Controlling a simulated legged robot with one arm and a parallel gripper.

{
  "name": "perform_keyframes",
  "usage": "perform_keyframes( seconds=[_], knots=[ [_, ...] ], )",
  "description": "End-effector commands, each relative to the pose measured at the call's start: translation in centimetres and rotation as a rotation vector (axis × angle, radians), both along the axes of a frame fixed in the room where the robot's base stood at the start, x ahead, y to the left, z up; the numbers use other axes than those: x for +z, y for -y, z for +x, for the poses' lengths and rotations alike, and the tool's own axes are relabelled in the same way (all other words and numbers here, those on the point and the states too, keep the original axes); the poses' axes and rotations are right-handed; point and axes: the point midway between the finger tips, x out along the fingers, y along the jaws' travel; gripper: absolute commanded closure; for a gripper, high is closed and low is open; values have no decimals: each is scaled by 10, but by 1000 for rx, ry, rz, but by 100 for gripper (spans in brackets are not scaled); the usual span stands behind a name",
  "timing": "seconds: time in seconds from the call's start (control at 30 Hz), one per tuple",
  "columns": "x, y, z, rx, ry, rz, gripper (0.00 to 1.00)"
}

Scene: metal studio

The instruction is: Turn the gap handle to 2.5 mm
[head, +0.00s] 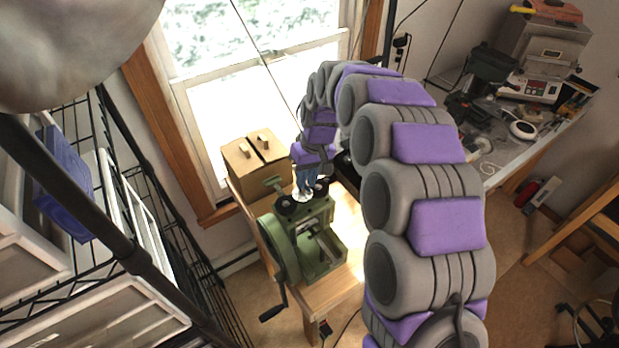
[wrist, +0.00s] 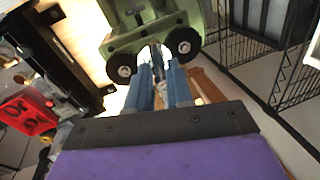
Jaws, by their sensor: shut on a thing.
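A green rolling mill (head: 318,252) stands on a small wooden table, with two dark round discs on its top. In the wrist view the mill's green body (wrist: 152,32) is at the top, with the two black discs on either side of my fingers. My gripper (head: 303,189) reaches down to the top of the mill between the discs. Its blue fingers (wrist: 160,84) are close together, shut on the gap handle (wrist: 156,60), a narrow metallic part mostly hidden between them. No gap reading can be made out in either view.
A cardboard box (head: 256,160) stands behind the mill by the window. The mill's crank (head: 273,312) hangs at its front left. A wire shelf (head: 110,170) is on the left.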

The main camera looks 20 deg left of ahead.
Motion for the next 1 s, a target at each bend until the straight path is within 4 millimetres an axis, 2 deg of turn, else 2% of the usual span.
perform_keyframes(
  seconds=[0.5,1.0],
  knots=[
    [0,-3,1,-311,8,7,100],
    [1,-3,1,-373,8,9,100]
  ],
)
